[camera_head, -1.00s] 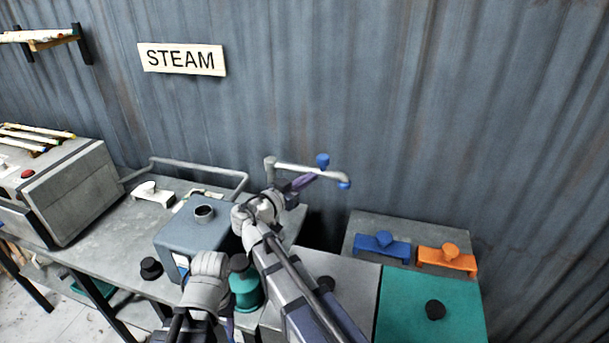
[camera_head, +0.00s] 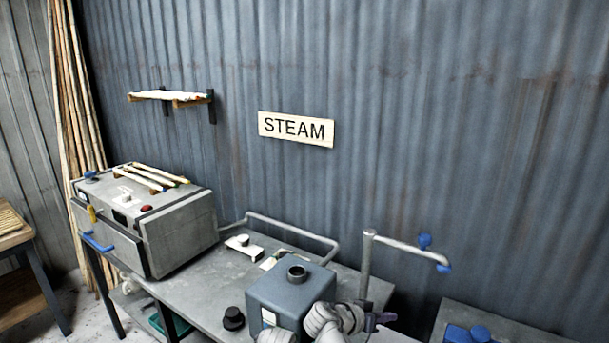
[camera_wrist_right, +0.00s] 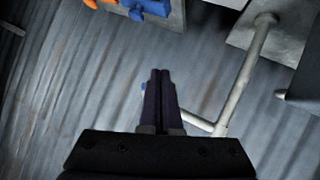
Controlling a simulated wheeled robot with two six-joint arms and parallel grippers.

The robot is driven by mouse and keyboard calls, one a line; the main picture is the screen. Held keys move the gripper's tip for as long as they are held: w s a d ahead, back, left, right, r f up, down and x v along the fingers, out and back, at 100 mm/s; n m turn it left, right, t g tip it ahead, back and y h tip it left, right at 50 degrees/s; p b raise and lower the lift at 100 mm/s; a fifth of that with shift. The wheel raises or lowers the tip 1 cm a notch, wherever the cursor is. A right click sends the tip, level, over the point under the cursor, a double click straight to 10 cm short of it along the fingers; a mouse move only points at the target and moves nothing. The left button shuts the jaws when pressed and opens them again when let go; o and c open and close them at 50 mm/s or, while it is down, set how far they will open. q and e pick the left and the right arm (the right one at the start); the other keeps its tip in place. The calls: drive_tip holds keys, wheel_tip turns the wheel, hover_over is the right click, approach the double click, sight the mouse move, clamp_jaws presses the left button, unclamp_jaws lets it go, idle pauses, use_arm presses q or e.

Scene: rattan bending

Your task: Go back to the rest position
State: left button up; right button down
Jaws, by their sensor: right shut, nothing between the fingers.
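My right gripper (camera_head: 380,319) is at the bottom of the head view, just right of the blue-grey steam box (camera_head: 277,297) and below the tap pipe. In the right wrist view my right gripper (camera_wrist_right: 161,74) has its two dark fingers together with nothing between them. The grey tap pipe (camera_head: 366,268) with blue knobs rises behind the gripper, and it also shows in the right wrist view (camera_wrist_right: 245,75). My left gripper does not show; what is visible of my arms is cut off by the bottom edge.
A grey oven-like machine (camera_head: 182,232) with rods on top stands on the metal bench (camera_head: 205,293) at left. A blue holder (camera_head: 468,334) is at the bottom right. Tall canes (camera_head: 80,130) lean in the left corner. A STEAM sign (camera_head: 296,128) hangs on the corrugated wall.

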drive_tip(key=s+a+f+n+g+y+b, duration=0.3)
drive_tip(key=s+a+f+n+g+y, duration=0.3)
drive_tip(key=s+a+f, duration=0.9)
drive_tip(key=a+n+y, duration=0.1)
drive_tip(key=n+y, duration=0.2)
drive_tip(key=n, duration=0.2)
drive_tip(key=shift+s+a+f+n+y, duration=0.15)
drive_tip(key=shift+a+f+n+y, duration=0.1)
drive_tip(key=shift+n+y, duration=0.15)
